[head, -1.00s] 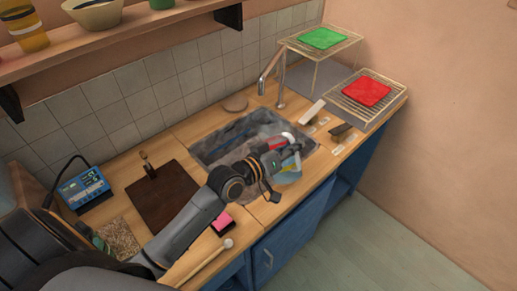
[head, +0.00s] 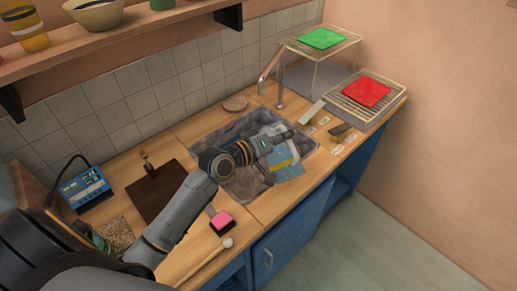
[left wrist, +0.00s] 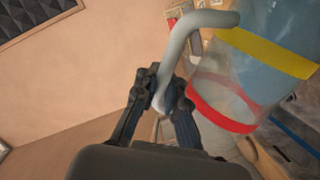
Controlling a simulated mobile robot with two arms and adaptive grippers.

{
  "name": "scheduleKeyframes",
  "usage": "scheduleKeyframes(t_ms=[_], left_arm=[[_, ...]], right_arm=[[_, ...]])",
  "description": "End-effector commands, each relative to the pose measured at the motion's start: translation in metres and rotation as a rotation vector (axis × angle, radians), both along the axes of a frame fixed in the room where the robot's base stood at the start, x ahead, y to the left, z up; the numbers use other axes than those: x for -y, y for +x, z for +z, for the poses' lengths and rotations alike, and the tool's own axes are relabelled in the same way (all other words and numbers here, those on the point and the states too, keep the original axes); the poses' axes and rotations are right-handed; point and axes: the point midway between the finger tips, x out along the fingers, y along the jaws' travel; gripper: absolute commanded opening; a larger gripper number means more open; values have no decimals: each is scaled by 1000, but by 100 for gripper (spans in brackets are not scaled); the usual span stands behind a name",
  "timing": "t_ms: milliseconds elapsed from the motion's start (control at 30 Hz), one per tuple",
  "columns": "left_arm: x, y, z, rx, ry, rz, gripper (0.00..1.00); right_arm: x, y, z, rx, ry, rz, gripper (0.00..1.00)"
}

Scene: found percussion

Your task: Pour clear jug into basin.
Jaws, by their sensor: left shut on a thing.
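The clear jug (head: 288,170), with a bluish body and a yellow band, is over the right part of the grey sink basin (head: 205,146). My left gripper (head: 287,136) is shut on its grey handle and partly covers it. The left wrist view shows the jug (left wrist: 230,88) tilted, with a red band at one end and the yellow band further along. There the handle lies between the fingers of my left gripper (left wrist: 160,104). I cannot tell whether anything flows out. My right gripper is out of view.
A tap (head: 272,75) stands behind the basin. A wire rack with a red cloth (head: 366,92) is at the right. A dark board (head: 160,192), a pink sponge (head: 221,220) and a wooden-handled tool (head: 205,262) lie on the counter at the left and front.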

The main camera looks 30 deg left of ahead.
Motion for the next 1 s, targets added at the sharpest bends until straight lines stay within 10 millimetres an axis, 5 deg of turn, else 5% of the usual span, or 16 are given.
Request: scheduleKeyframes(t_ms=[1000], left_arm=[[-16, 10, -8, -86, -142, 0, 0]], right_arm=[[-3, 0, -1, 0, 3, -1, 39]])
